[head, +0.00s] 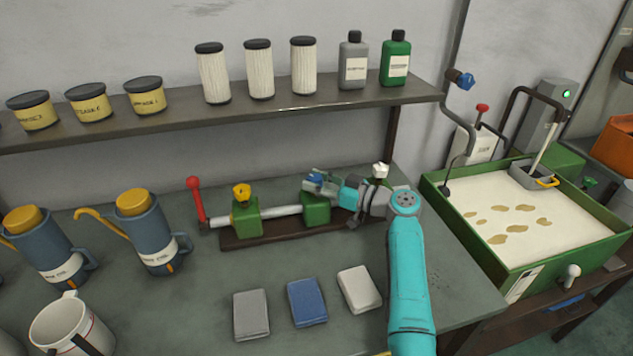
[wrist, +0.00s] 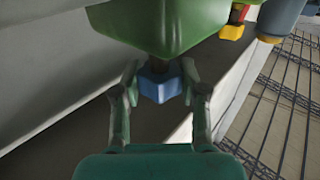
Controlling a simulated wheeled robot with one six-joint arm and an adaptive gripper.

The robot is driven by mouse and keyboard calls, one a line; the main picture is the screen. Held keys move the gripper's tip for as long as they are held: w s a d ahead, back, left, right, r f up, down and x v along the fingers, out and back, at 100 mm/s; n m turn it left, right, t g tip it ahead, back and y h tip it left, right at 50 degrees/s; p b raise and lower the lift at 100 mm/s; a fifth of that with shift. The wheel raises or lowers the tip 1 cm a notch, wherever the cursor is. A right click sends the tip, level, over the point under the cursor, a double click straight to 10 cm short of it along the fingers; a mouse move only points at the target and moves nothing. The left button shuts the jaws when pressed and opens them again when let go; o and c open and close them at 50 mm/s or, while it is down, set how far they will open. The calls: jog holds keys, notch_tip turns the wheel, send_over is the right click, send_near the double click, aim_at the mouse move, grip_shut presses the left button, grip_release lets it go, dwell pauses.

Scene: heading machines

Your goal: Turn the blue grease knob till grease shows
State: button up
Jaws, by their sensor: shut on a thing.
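The blue grease knob (head: 315,180) sits on top of the middle green block (head: 316,208) of a shaft assembly on the bench. In the wrist view the blue knob (wrist: 160,84) shows between my two fingers, against the green block (wrist: 165,25). My gripper (head: 323,184) reaches in from the right and is shut on the blue knob, with a fingertip on each side; it also fills the lower wrist view (wrist: 161,80). My gripper partly hides the knob in the head view. I cannot make out any grease in either view.
A yellow knob (head: 241,190) and a red-handled lever (head: 195,198) are to the left on the assembly, a white knob (head: 380,170) to the right beside my wrist. A shelf (head: 210,118) with cans, filters and bottles runs behind. Three cloth-like pads, one blue (head: 307,302), lie in front.

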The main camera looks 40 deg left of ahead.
jog(key=shift+n+g+h, duration=0.6)
jog(key=shift+n+g, duration=1)
jog(key=shift+g, duration=0.8)
jog(key=o, duration=1.2)
jog(key=shift+w, duration=0.1)
jog(key=shift+c, duration=0.2)
jog(key=v, duration=1.2)
